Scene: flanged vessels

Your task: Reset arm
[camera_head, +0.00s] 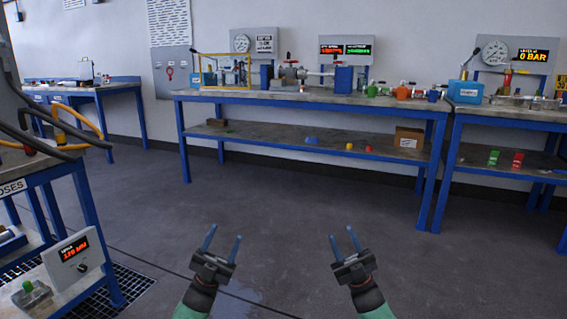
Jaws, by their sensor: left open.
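My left gripper (222,244) is at the lower middle of the head view, its two blue fingers apart and nothing between them. My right gripper (343,240) is to the right of it, with its two fingers also apart and empty. Both are over bare floor, pointing away from me, and touch nothing. Green sleeves of my arms show at the bottom edge.
A long blue-framed workbench (300,98) with flanged fittings stands ahead. A cardboard box (408,137) is on its lower shelf. Another bench (510,113) stands at right. A near bench (30,168) with hoses is at left, by a floor grate (132,283). The middle floor is clear.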

